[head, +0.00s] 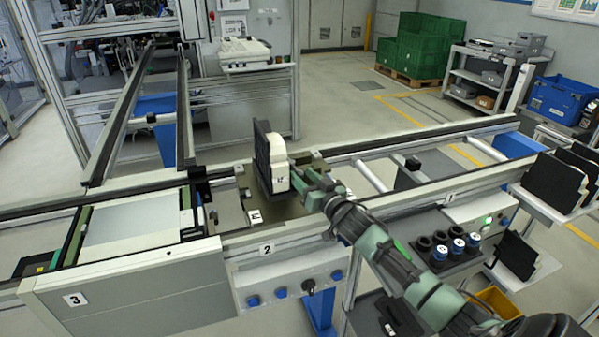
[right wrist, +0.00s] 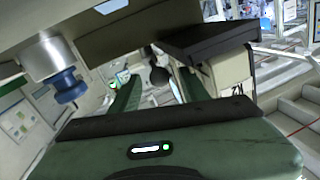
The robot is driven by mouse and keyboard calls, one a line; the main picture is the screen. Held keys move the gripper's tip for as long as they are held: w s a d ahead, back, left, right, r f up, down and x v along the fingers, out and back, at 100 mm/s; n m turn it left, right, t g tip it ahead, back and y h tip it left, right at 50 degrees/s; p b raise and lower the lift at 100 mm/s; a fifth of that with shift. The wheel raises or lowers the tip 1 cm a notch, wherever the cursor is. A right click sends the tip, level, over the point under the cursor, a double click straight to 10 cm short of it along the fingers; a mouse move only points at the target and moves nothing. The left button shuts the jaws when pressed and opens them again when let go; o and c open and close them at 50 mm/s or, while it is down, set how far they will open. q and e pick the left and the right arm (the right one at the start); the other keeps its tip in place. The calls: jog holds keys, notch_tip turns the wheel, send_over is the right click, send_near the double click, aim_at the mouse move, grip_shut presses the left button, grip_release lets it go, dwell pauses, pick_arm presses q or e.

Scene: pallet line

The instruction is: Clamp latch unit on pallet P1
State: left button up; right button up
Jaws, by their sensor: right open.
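The latch unit (head: 279,172), a beige block against an upright black plate (head: 263,155), stands on the dark olive pallet (head: 300,207) at station 2. A white marker (head: 255,216) lies on the pallet's front left part; I cannot read it surely. My right gripper (head: 298,176) is open, close to the right side of the latch unit. In the right wrist view its green fingers (right wrist: 160,92) have a dark round knob (right wrist: 159,77) between or beyond them; I cannot tell which. The black and beige latch unit also shows there (right wrist: 228,65). My left gripper is out of view.
A silver cylinder with a blue end (right wrist: 65,82) is close in the right wrist view. Conveyor rails (head: 420,175) run left and right. A dark tray (head: 448,250) with blue and black cylinders stands front right. Black-and-beige units (head: 555,183) stand on the right shelf.

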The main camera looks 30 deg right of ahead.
jog(key=shift+w, duration=0.7)
jog(key=shift+w+f, duration=0.1)
jog(key=shift+w, duration=0.15)
grip_shut()
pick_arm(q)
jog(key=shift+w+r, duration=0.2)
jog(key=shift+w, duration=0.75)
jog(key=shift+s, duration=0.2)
